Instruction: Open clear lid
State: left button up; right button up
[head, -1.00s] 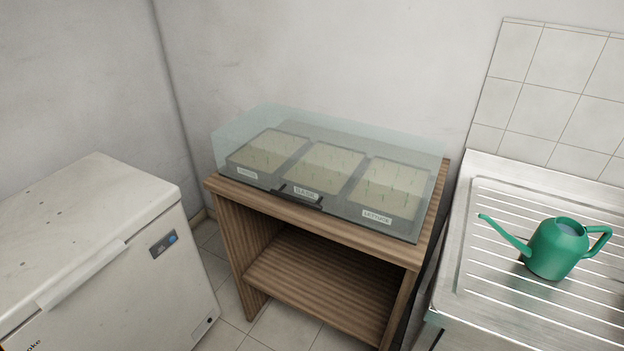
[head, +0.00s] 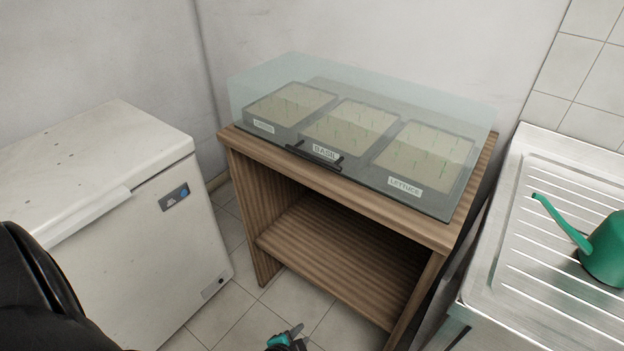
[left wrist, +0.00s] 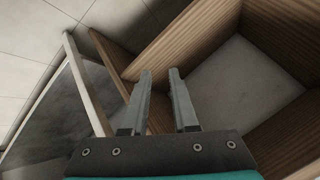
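The clear lid (head: 275,78) is a see-through box-shaped cover, closed over three seed trays on top of the wooden bench (head: 400,225). A dark handle (head: 314,158) sits at its lower front edge, just below the BASIL label. My left gripper (head: 292,333) shows at the bottom edge of the head view, low in front of the bench and well below the handle. In the left wrist view its two fingers (left wrist: 160,75) are apart with nothing between them, and wooden bench panels (left wrist: 180,45) lie beyond. My right gripper is not in view.
A white chest freezer (head: 110,190) stands to the left of the bench. A metal draining board (head: 530,240) with a green watering can (head: 605,250) is on the right. Tiled floor (head: 235,315) lies in front of the bench. The bench's lower shelf (head: 340,250) is empty.

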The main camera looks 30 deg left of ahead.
pick_arm(q)
jog(key=w+a+r+m+t+y+b, duration=0.1)
jog(key=w+a+r+m+t+b, duration=0.15)
jog(key=w+r, duration=0.4)
jog(key=m+t+y+b, duration=0.3)
jog(key=t+y+b, duration=0.1)
jog(key=t+b, duration=0.4)
send_near(312, 157)
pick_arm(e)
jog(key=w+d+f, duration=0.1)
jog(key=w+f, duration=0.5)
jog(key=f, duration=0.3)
pick_arm(q)
jog(key=shift+f+p+x, duration=0.15)
jog(key=shift+p+x, duration=0.65)
jog(key=shift+x, duration=1.85)
jog(key=shift+f+p+x, duration=0.1)
jog(key=shift+p+x, duration=0.7)
jog(key=shift+x, duration=1.85)
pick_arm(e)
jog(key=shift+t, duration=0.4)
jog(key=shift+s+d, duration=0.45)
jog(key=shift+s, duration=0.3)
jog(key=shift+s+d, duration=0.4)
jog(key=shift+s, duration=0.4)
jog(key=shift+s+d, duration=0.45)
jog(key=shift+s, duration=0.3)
pick_arm(q)
grip_shut()
